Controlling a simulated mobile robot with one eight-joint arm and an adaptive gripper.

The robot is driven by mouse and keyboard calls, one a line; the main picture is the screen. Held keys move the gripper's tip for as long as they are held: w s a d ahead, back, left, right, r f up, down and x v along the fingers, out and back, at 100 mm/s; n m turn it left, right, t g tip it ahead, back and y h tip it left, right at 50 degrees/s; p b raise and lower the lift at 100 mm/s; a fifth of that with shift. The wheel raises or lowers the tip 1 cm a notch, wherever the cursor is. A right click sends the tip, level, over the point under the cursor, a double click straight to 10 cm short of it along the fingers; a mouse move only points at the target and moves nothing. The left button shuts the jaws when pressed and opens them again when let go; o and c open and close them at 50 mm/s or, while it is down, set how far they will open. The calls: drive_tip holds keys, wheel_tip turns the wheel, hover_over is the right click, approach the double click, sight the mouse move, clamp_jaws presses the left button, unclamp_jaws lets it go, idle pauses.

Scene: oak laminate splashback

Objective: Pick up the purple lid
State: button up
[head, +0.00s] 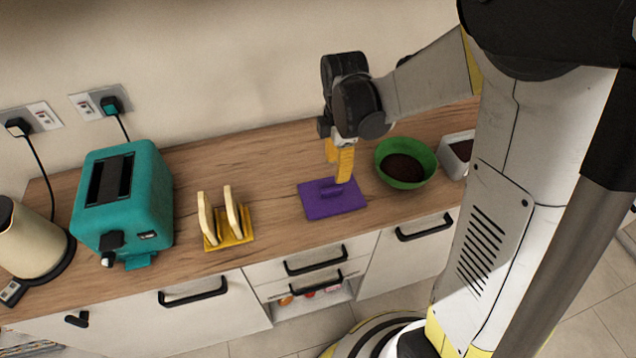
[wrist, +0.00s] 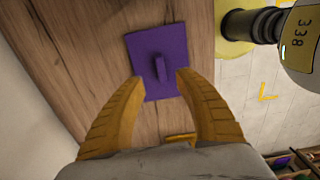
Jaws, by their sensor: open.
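The purple lid (head: 332,199) is a flat square with a raised handle in its middle. It lies on the wooden counter, left of a green bowl. My gripper (head: 341,170) has yellow fingers pointing down just above the lid. In the wrist view the lid (wrist: 149,48) lies beyond the open fingertips of my gripper (wrist: 159,80). Its handle shows between the fingers' lines, and nothing is held. In the head view the fingers overlap part of the lid near its handle, so the exact gap is hard to tell.
The green bowl (head: 405,165) with dark contents stands close right of the lid, with a white container (head: 457,152) beyond. A yellow rack (head: 229,236) holding bread slices, a teal toaster (head: 125,200) and a cream kettle (head: 28,242) stand left. Counter is clear between rack and lid.

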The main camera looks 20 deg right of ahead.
sight(335, 188)
drive_tip(key=f, duration=0.2)
drive_tip(key=f+b, duration=0.1)
drive_tip(key=shift+s+d+f, duration=0.1)
drive_tip(key=shift+d+f, duration=0.05)
drive_tip(key=shift+d, duration=0.1)
drive_tip(key=f+b, duration=0.1)
drive_tip(key=f, duration=0.1)
drive_tip(key=f+b, duration=0.1)
drive_tip(key=f, duration=0.1)
drive_tip(key=f+b, duration=0.1)
drive_tip(key=f, duration=0.1)
drive_tip(key=shift+a, duration=0.25)
clamp_jaws()
